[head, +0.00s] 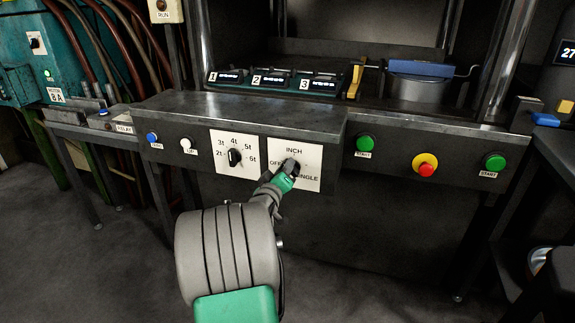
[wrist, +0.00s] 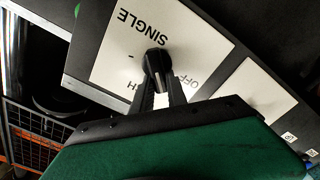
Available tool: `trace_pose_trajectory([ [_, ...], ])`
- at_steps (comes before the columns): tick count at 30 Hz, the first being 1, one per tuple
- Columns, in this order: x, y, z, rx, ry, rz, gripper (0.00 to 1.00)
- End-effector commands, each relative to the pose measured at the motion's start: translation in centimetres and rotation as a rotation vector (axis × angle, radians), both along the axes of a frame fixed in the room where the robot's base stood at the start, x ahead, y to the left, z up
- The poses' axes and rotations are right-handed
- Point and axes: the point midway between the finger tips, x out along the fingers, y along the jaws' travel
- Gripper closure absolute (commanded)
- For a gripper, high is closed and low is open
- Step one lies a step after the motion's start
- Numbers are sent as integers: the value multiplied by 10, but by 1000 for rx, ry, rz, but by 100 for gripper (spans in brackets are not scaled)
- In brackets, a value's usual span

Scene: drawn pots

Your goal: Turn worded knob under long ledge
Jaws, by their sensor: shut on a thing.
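The worded knob (wrist: 157,62) is black and sits on a white plate (head: 307,150) lettered INCH, OFF and SINGLE. The plate is on the dark front panel under the long grey metal ledge (head: 240,112). My gripper (head: 290,170) reaches up to this plate from below and covers most of the knob in the head view. In the wrist view, my gripper's two dark fingers (wrist: 161,82) are shut on the knob, one on each side. The wrist view shows the plate upside down, with part of INCH and OFF hidden by the fingers. I cannot tell which word the knob points to.
A numbered knob (head: 235,157) on its own white plate sits just left. Blue (head: 152,137) and white (head: 186,144) buttons are farther left. A green button (head: 366,143), a red-and-yellow stop button (head: 426,168) and another green button (head: 495,161) are to the right.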

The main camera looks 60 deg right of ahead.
Motion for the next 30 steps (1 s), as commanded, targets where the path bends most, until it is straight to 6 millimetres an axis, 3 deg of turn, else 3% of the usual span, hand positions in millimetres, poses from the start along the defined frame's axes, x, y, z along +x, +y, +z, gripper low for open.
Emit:
trace_pose_trajectory([
  [15, 5, 1, -7, -63, 414, 3, 100],
  [30, 6, 1, -10, -85, 542, 2, 100],
])
